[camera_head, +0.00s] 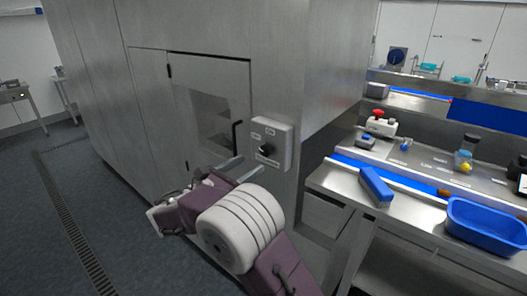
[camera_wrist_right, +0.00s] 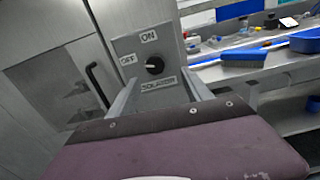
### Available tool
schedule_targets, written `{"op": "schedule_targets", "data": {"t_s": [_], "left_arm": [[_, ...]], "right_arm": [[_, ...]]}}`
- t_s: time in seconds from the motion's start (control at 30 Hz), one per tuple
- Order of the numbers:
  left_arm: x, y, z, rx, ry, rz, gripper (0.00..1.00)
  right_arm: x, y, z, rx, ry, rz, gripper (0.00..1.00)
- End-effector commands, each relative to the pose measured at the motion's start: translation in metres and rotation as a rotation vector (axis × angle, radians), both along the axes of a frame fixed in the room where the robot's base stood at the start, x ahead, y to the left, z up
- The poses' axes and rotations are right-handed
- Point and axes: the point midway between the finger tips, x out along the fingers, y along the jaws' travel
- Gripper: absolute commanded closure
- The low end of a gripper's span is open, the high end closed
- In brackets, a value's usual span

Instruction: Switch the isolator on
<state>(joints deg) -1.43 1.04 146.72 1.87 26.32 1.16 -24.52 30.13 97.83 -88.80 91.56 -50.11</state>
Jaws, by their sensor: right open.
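The isolator is a grey box (camera_head: 281,132) on the steel cabinet's side, beside a door. It has a black rotary knob (camera_head: 266,151), with the knob also in the right wrist view (camera_wrist_right: 154,66). There, the ON label (camera_wrist_right: 149,37) is above the knob, the OFF label (camera_wrist_right: 129,60) is to its left and the ISOLATOR label (camera_wrist_right: 158,85) is below. The knob's pointer is too small to read surely. My right gripper (camera_head: 251,164) is open and empty, its fingers pointing at the box; in the wrist view its fingers (camera_wrist_right: 160,78) stand either side of the knob, apart from it. My left gripper is not in view.
The cabinet door has a black handle (camera_head: 236,135) just left of the isolator. To the right stands a steel bench with a blue tub (camera_head: 487,244), a blue brush-like block (camera_head: 375,186) and a red stop button (camera_head: 378,113). The floor on the left is clear.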

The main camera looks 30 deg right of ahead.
Motion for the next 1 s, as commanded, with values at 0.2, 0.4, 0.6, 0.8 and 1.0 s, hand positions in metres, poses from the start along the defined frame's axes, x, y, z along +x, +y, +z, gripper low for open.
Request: {"op": "schedule_targets", "data": {"t_s": [0.2,0.4,0.6,0.8,1.0], "left_arm": [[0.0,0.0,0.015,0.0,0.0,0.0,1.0],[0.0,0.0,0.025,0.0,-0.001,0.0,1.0],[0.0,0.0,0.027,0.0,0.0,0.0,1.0],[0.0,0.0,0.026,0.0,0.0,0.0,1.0],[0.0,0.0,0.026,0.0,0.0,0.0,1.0]], "right_arm": [[0.014,-0.039,0.003,-0.001,0.003,-0.006,0.42],[0.028,-0.071,0.002,0.0,0.001,-0.004,0.42],[0.033,-0.082,0.0,0.0,0.001,-0.001,0.42],[0.033,-0.081,-0.001,0.0,0.001,-0.001,0.47],[0.033,-0.081,0.0,0.0,0.001,-0.001,1.0]]}}
